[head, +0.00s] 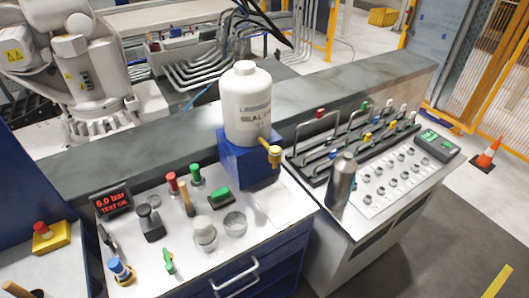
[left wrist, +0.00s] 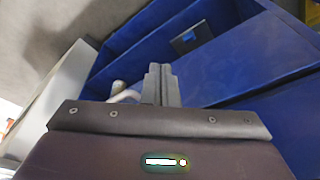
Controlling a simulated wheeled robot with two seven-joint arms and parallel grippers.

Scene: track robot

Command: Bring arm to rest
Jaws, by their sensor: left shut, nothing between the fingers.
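My left gripper (left wrist: 160,85) shows in the left wrist view, its two grey fingers together with nothing between them. It points toward blue cabinet fronts (left wrist: 235,70), and I cannot tell how close it is to them. A pale curved bar (left wrist: 126,95), perhaps a handle, shows just left of the fingers. In the head view I cannot make out either gripper. My right gripper is in neither view.
A white worktop (head: 185,265) holds a gauge display (head: 113,202), cups and coloured valves. A white bottle (head: 246,105) stands on a blue block (head: 235,160). A metal flask (head: 342,180) stands on the right bench.

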